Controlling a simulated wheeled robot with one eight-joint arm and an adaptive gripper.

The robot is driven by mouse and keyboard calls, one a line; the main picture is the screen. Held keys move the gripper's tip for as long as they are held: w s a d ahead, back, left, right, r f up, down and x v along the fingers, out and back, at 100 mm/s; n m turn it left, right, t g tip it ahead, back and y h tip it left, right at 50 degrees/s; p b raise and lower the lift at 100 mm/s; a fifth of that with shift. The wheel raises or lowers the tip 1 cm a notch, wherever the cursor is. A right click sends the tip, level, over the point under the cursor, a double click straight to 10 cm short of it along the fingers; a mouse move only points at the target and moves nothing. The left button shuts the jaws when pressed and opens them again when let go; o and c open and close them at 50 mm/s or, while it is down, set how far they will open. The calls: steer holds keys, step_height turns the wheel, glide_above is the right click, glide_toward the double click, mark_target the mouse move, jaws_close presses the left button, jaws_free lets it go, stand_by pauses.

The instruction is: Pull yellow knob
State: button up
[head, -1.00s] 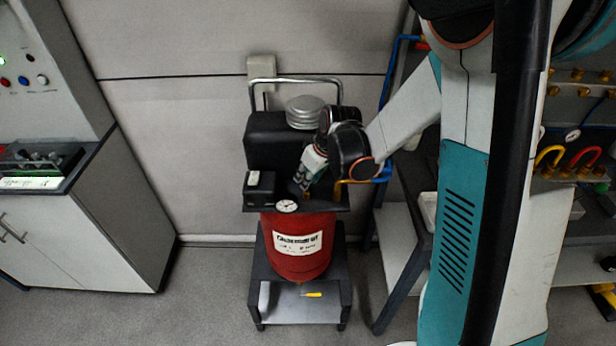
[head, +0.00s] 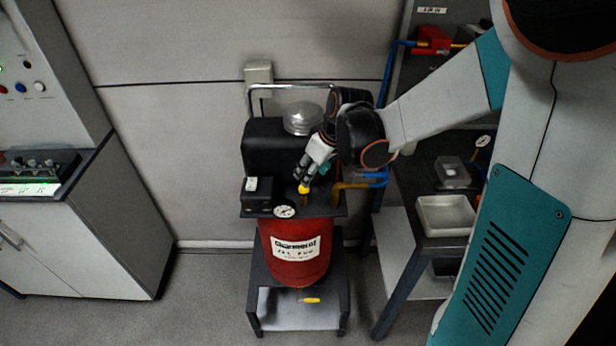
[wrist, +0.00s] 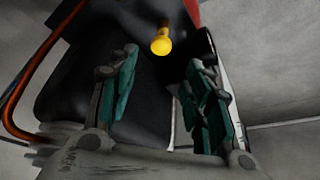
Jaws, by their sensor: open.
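The yellow knob (head: 304,189) stands on the top plate of the red compressor tank (head: 296,262), beside the gauge. In the wrist view the knob (wrist: 161,42) has a round yellow head and lies beyond the two fingertips, about between their lines. My gripper (head: 302,176) points down at the knob from above and shows close to it in the head view. In the wrist view my gripper (wrist: 160,72) is open, with its green-padded fingers apart and nothing between them. I cannot tell whether a fingertip touches the knob.
A black box (head: 256,193) and a pressure gauge (head: 285,211) sit left of the knob. The black motor housing (head: 270,146) and metal handle (head: 262,92) stand behind. A brass and blue pipe (head: 358,184) is close on the right. A shelf with a white tray (head: 446,216) stands further right.

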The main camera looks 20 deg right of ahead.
steer(key=shift+v, duration=2.65)
steer(key=shift+s, duration=0.1)
steer(key=s+a+r+m+t+h+b, duration=0.1)
steer(key=s+r+m, duration=0.1)
steer(key=s, duration=0.7)
steer(key=s+a+r+m+t+h+b, duration=0.1)
steer(key=s+r+m+t, duration=0.1)
steer(key=s, duration=0.8)
steer(key=shift+a+m+b, duration=0.25)
steer(key=shift+m+b, duration=0.15)
steer(key=shift+m, duration=0.3)
steer(key=shift+r, duration=0.1)
